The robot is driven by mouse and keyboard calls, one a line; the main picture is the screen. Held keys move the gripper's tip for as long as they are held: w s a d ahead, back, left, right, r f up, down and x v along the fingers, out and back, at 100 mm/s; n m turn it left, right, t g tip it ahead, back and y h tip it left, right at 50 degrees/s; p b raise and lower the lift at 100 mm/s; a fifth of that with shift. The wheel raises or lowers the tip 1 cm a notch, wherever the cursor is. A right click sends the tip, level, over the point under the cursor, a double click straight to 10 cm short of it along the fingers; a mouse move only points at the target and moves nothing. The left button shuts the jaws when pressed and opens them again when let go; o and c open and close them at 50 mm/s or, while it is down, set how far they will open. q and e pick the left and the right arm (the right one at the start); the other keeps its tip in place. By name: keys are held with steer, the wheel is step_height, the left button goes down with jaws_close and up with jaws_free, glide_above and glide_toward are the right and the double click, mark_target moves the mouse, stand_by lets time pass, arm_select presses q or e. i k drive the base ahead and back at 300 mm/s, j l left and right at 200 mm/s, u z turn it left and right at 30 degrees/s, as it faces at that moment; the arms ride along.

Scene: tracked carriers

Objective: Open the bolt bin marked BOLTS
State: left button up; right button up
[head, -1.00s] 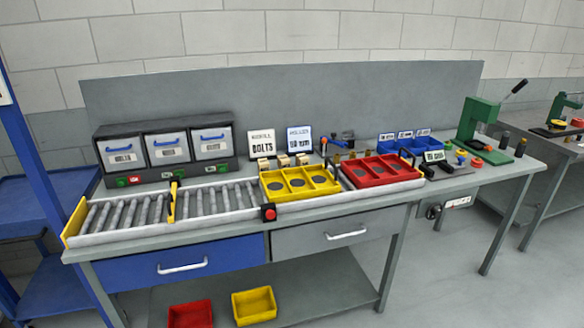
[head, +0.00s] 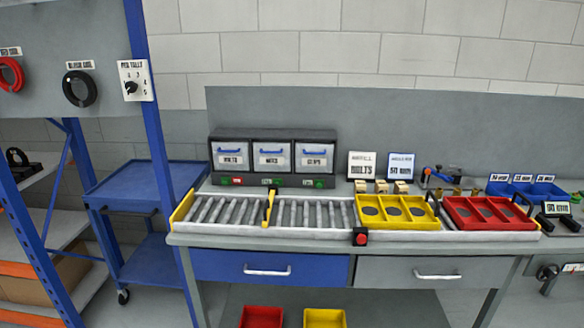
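The bolt bin (head: 231,150) is the left one of three grey-fronted bins in a dark rack at the back left of the workbench. Its front has a blue handle and a small label that seems to read BOLTS. It looks shut. A red button or light (head: 232,181) shows on the rack below it. The middle bin (head: 271,150) and the right bin (head: 312,149) also look shut, with green marks below. Neither of my grippers is in view.
A roller conveyor (head: 300,229) with a yellow upright lever (head: 269,207) lies in front of the bins. A blue cart (head: 150,184) and blue rack post (head: 150,140) stand left of the bench.

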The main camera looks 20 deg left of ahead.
mark_target(229, 161)
steer(key=i+j, duration=0.15)
steer(key=j, duration=0.2)
steer(key=i+j, duration=0.15)
steer(key=j, duration=0.2)
steer(key=i+j, duration=0.2)
steer(key=i+j+z, duration=0.1)
steer(key=j, duration=0.35)
steer(key=i+j, duration=0.2)
steer(key=j, duration=0.15)
